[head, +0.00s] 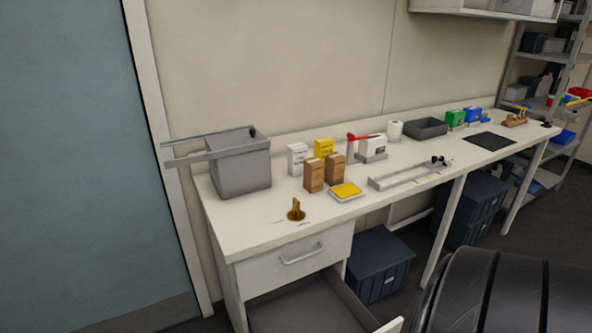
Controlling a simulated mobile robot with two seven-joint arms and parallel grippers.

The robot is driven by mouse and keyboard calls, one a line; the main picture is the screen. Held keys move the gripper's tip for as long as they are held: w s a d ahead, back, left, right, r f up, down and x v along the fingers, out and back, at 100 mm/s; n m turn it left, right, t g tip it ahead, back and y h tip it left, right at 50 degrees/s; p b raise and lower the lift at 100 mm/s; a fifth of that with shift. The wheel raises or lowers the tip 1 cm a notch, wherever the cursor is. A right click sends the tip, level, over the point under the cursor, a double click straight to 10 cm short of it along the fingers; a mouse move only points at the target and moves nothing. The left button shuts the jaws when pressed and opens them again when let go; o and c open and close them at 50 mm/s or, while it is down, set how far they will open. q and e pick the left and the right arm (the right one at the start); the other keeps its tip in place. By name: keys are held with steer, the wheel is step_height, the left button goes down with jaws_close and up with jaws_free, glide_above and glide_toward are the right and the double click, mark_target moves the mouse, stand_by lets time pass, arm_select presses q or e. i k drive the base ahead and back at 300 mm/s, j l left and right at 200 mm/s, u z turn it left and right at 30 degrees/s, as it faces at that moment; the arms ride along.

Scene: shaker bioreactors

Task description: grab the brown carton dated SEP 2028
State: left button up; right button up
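Two brown cartons stand upright side by side on the white bench. The front-left brown carton (314,175) is nearer the bench's front edge. The other brown carton (335,168) is just right of it and slightly behind. Their print is too small to read, so I cannot tell which one is dated SEP 2028. A white carton (297,158) and a yellow carton (323,149) stand behind them. Neither of my grippers is in view.
A grey bin (240,170) stands at the bench's left end. A yellow-topped tray (345,191) and a small brown stand (296,209) lie in front. A long rail (405,175) lies to the right. An open drawer (310,303) juts out below the bench.

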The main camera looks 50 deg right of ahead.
mark_target(313, 168)
steer(key=l, duration=3.75)
steer(key=k, duration=0.05)
